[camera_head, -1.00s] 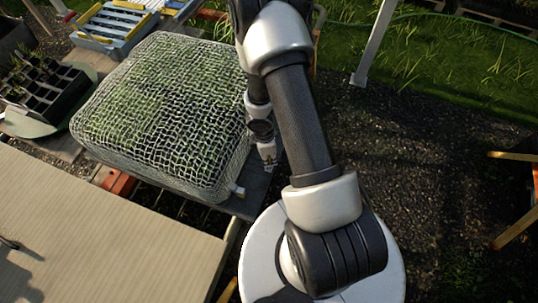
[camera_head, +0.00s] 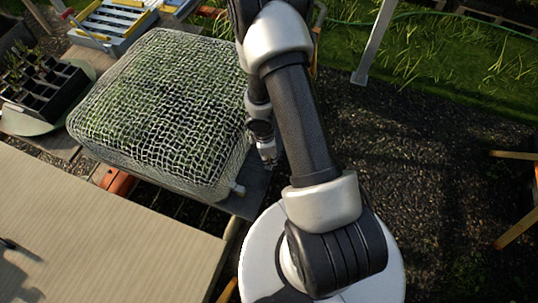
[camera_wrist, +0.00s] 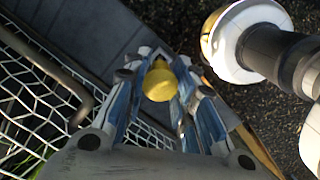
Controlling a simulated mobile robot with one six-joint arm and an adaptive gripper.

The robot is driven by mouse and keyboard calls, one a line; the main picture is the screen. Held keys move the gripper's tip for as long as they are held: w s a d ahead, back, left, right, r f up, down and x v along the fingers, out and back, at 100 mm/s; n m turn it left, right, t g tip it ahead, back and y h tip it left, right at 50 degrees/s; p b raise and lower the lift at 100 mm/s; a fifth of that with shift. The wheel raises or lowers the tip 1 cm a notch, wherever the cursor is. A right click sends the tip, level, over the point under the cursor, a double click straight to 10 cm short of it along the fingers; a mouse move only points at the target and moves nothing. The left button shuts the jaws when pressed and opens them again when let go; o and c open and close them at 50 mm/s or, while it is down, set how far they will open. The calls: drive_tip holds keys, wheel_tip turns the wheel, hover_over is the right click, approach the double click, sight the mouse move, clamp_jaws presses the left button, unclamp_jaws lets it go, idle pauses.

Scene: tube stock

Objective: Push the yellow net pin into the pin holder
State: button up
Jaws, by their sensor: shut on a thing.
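My gripper (camera_wrist: 164,66) is shut on the yellow net pin (camera_wrist: 160,82), whose rounded yellow head shows between the fingers in the wrist view. The pin's lower part is hidden. In the head view my gripper (camera_head: 268,158) hangs just right of the net-covered bed, above the dark grey board; the pin cannot be made out there. The white net (camera_head: 160,105) covers a bed of green plants and also shows at the left of the wrist view (camera_wrist: 28,95). A small pale piece (camera_head: 238,189) sits at the net's near right corner. I cannot tell whether it is the pin holder.
A black seedling tray (camera_head: 42,88) stands at the left, and a blue and yellow tray (camera_head: 113,22) at the back left. A pale post (camera_head: 375,40) rises right of my arm. Dark gravel (camera_head: 430,170) at right is mostly open.

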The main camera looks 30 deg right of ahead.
drive_tip(key=shift+f+b, duration=1.45)
drive_tip(key=o, duration=1)
drive_tip(key=shift+o, duration=0.4)
drive_tip(key=o, duration=1)
drive_tip(key=shift+r, duration=0.1)
drive_tip(key=shift+c, duration=0.2)
drive_tip(key=shift+w, duration=0.2)
drive_tip(key=shift+c, duration=0.2)
drive_tip(key=shift+r, duration=0.1)
drive_tip(key=shift+r+p, duration=0.3)
drive_tip(key=shift+p, duration=0.1)
drive_tip(key=shift+o, duration=0.2)
drive_tip(key=shift+r+p, duration=0.8)
drive_tip(key=shift+r, duration=0.05)
